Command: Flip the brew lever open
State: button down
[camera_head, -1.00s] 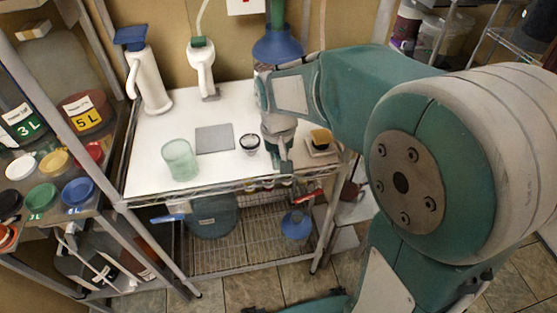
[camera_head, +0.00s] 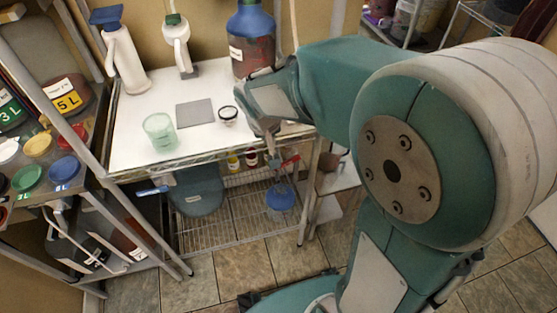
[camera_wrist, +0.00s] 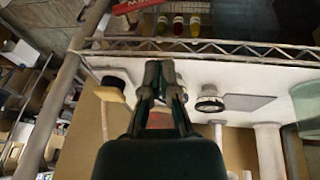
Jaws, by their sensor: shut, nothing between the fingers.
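I cannot tell for sure which part is the brew lever. A red lever-like handle (camera_head: 290,160) sticks out at the front edge of the table; part of it shows at the top of the wrist view (camera_wrist: 137,5). A blue handle (camera_head: 152,191) sticks out further left. My gripper (camera_head: 271,150) is over the right part of the table's front edge, pointing down, close to the red handle. In the wrist view its fingers (camera_wrist: 160,72) are together and empty, apart from the red handle. The contact side of the fingers is partly hidden.
The white table (camera_head: 135,110) carries a green cup (camera_head: 160,132), a grey plate (camera_head: 195,114), a small dark-rimmed jar (camera_head: 228,115), white jugs and a large bottle (camera_head: 251,40). Small bottles (camera_head: 251,158) stand below. A shelf of lids is left; floor is free in front.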

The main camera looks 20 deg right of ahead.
aim_at(286, 161)
jog(key=x, duration=0.8)
jog(key=d+x, duration=0.1)
jog(key=x, duration=0.3)
jog(key=shift+s+f, duration=0.3)
jog(key=shift+f, duration=0.1)
jog(key=shift+d+f, duration=0.35)
jog(key=shift+f, duration=0.2)
